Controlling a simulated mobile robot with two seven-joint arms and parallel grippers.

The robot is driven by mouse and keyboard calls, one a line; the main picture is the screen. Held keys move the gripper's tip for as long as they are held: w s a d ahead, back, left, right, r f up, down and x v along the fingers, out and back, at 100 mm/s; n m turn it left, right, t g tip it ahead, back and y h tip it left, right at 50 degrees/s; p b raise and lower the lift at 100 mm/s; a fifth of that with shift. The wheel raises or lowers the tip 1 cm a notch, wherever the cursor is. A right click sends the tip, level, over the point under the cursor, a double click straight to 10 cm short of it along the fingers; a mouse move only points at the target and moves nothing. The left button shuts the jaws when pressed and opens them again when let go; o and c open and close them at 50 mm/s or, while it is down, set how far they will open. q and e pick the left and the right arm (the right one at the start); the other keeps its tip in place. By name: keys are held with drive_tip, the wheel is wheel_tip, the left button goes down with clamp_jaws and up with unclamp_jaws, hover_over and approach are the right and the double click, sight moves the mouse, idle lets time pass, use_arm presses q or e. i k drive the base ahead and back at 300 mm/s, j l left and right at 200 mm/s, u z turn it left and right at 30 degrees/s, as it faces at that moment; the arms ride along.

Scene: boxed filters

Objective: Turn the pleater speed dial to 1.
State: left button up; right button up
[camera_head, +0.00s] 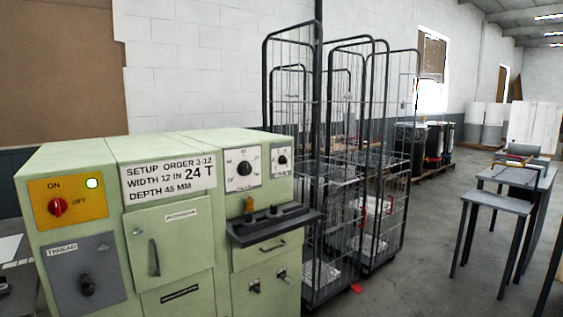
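A pale green machine (170,240) stands at the left front. On its upper right front, a larger black dial (244,168) sits on a white scale plate, with a smaller black dial (282,160) on a plate to its right. The scale figures are too small to read surely, and I cannot tell which dial is the pleater speed dial. A label (169,178) reads "SETUP ORDER 3-12, WIDTH 12 IN 24 T, DEPTH 45 MM". Neither gripper is in view.
A yellow ON/OFF panel (68,195) has a red switch and lit lamp. A grey THREAD panel (86,273) has a black knob. A dark shelf (272,226) juts below the dials. Tall wire cages (330,200) stand right of the machine. Floor (425,270) is clear before the grey tables (498,203).

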sight(282, 160)
drive_tip(key=i+z, duration=0.1)
drive_tip(key=i, duration=0.45)
drive_tip(key=i+j+z, duration=0.1)
drive_tip(key=i, duration=0.45)
drive_tip(key=i+l+z, duration=0.15)
drive_tip(key=i+l, duration=0.45)
drive_tip(key=i, duration=0.15)
